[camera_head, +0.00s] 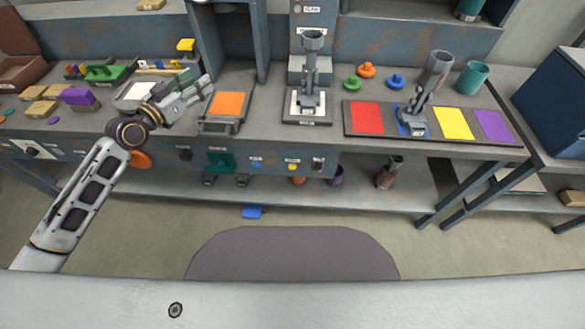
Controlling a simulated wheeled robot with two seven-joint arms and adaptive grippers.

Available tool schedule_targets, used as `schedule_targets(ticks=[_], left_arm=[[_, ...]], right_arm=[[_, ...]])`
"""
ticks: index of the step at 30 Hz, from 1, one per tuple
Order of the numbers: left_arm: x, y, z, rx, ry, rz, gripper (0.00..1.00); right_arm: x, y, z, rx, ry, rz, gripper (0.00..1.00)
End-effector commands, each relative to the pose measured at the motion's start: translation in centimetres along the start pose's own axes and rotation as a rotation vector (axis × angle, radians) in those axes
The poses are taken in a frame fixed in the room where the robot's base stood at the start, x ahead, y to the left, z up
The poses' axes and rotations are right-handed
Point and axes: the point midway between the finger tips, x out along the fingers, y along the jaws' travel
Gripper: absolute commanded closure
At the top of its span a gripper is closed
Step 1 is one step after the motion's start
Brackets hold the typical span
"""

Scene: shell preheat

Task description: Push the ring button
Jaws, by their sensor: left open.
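My left gripper (204,86) is open over the bench, pointing right, left of the orange pad. It is above and behind the front controls and seems apart from them. My right gripper is not in view.
An orange pad (228,105) sits in a grey tray. A grey stand (309,85) is in the middle, and a board with red (366,118), yellow (453,123) and purple squares is at right. A round orange part (141,160) shows beside my left arm.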

Motion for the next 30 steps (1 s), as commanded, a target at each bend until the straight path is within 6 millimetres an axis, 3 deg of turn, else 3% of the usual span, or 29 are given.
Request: schedule_targets(ticks=[2, 10, 30], left_arm=[[0.00, 0.00, 0.00, 0.000, 0.000, 0.000, 0.64], [0.00, 0.00, 0.00, 0.000, 0.000, 0.000, 0.99], [0.00, 0.00, 0.00, 0.000, 0.000, 0.000, 1.00]], right_arm=[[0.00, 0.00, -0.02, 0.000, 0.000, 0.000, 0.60], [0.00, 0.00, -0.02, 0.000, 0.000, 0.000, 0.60], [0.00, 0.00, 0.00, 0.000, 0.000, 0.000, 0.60]])
